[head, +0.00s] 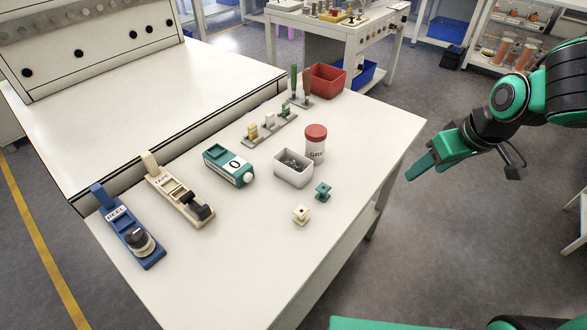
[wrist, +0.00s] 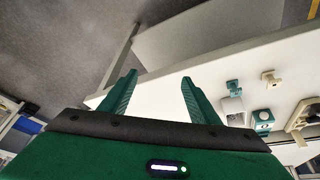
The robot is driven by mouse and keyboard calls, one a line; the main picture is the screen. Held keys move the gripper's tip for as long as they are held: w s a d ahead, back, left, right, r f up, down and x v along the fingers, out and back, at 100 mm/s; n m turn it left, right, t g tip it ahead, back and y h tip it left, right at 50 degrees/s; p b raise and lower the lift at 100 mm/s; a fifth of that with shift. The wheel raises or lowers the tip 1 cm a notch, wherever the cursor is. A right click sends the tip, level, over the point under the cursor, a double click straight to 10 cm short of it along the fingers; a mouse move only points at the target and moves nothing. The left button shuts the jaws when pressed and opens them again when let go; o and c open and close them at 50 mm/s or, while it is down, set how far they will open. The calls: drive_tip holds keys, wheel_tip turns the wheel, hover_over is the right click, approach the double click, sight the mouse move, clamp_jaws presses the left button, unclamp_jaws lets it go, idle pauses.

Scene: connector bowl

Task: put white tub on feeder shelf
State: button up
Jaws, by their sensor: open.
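The white tub (head: 294,174) is a small open box holding dark grey bits. It stands upright on the white table (head: 270,245), left of the red-lidded jar. In the wrist view the white tub (wrist: 234,113) shows at the right, beyond my right finger. My gripper (head: 422,167) is off the table's right edge, over the floor, well apart from the tub. In the wrist view my gripper (wrist: 160,78) has its two teal fingers spread with nothing between them. A wide white ledge (head: 150,90) runs along the table's far left side; I cannot tell whether it is the feeder shelf.
The jar (head: 316,145) is close behind the tub. A teal connector (head: 323,190) and a cream connector (head: 301,214) lie in front. A teal box (head: 229,166), tape dispenser (head: 180,196) and blue device (head: 128,228) stand left. A red bin (head: 325,79) is behind.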

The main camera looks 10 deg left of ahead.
drive_tip(key=w+a+f+n+y, duration=0.1)
drive_tip(key=w+a+n+y, duration=0.25)
drive_tip(key=a, duration=1.05)
drive_tip(key=n+y, duration=0.3)
drive_tip(key=n, duration=0.1)
approach(293, 163)
drive_tip(key=s+r, duration=0.4)
drive_tip(key=shift+m+t+h, duration=0.25)
drive_tip(key=shift+t, duration=0.05)
drive_tip(key=x, duration=0.4)
drive_tip(key=shift+a+f, duration=0.1)
drive_tip(key=shift+d+f+x, duration=0.1)
drive_tip(key=shift+d+x, duration=0.05)
drive_tip(key=shift+x, duration=1.5)
drive_tip(key=shift+d+f+x, duration=0.1)
drive_tip(key=shift+d+x, duration=0.05)
drive_tip(key=shift+x, duration=1.45)
drive_tip(key=shift+w, duration=0.1)
drive_tip(key=c, duration=1)
drive_tip(key=shift+o, duration=0.2)
drive_tip(key=shift+r, duration=0.1)
